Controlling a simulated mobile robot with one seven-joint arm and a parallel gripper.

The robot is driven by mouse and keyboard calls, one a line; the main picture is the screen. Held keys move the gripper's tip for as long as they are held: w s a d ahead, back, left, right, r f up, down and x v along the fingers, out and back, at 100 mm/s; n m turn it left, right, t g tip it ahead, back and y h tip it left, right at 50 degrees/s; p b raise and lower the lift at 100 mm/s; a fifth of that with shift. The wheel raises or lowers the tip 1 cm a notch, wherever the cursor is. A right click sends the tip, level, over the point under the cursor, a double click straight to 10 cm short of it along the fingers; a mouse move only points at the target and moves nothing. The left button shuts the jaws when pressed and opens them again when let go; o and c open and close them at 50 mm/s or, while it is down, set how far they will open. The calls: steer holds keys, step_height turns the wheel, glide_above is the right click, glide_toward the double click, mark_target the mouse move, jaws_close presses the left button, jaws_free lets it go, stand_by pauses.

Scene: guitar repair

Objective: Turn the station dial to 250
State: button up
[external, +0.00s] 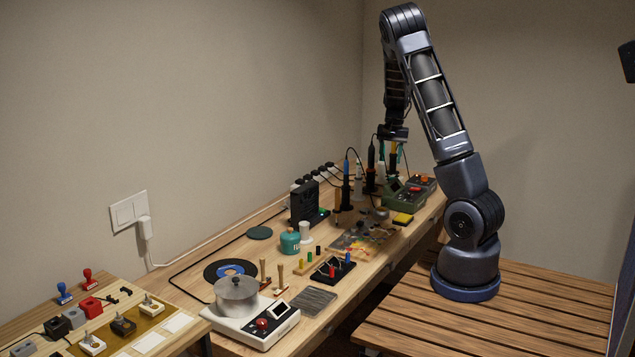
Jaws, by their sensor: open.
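A green station box (396,199) stands toward the far end of the workbench. A second, darker box with a red knob (423,184) stands just behind it to the right. Both are small here; I cannot read a dial scale or tell which one carries the numbers. My gripper (394,151) points down above the back of the bench, over or just behind the green box. It is open. I see nothing held in it, though upright tool handles overlap its fingers, and their exact gap is hard to see.
Upright soldering tools (347,182) with cables stand left of the stations. A yellow sponge (402,218) lies in front of the green box. A black fan unit (304,203), a teal tin (290,241) and a white hotplate with a pot (237,294) stand nearer the camera.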

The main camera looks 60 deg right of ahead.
steer(key=m+g+h, duration=0.1)
steer(key=m, duration=0.1)
glide_toward(407, 193)
steer(key=f, duration=0.8)
steer(key=shift+s+d+f, duration=0.15)
steer(key=shift+s+f, duration=0.05)
steer(key=shift+s, duration=0.05)
steer(key=c, duration=1)
steer(key=shift+m, duration=0.3)
steer(key=m, duration=0.4)
steer(key=shift+m+y, duration=0.3)
steer(key=shift+m, duration=2.2)
